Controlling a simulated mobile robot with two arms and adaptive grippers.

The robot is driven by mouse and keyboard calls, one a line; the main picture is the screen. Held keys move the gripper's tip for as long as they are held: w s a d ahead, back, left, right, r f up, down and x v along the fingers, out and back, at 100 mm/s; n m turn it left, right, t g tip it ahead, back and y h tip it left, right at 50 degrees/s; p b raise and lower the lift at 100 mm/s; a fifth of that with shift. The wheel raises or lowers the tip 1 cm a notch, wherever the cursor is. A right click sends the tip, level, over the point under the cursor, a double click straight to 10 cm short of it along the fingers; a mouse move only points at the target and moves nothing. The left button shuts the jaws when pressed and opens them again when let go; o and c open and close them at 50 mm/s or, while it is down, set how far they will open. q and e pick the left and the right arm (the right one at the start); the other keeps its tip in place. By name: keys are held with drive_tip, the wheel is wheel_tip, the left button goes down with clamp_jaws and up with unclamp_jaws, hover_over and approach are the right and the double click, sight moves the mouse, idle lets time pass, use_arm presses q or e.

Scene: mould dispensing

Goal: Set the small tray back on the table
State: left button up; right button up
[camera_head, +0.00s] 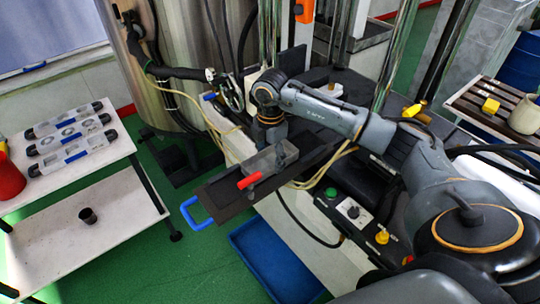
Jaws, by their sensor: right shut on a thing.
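The small tray (260,163) is a grey box with a red handle. It is in the middle of the head view, over a long dark plate (228,193) with a blue handle; I cannot tell if the two touch. My right gripper (281,152) is shut on the small tray, with my right arm reaching in from the right. The white table (85,168) stands at the left, with several clear mould-like pieces (72,140) with black ends on top. My left gripper is not in view.
A red container (9,178) stands at the table's left edge. A small dark cup (88,215) is on the lower shelf. A blue bin (275,262) lies below the dark plate. A steel tank (180,40) with hoses stands behind. The table top's front part is clear.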

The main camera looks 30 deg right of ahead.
drive_tip(key=o, duration=1.4)
drive_tip(key=shift+o, duration=0.2)
drive_tip(key=shift+r, duration=0.1)
wheel_tip(320, 180, up, 12)
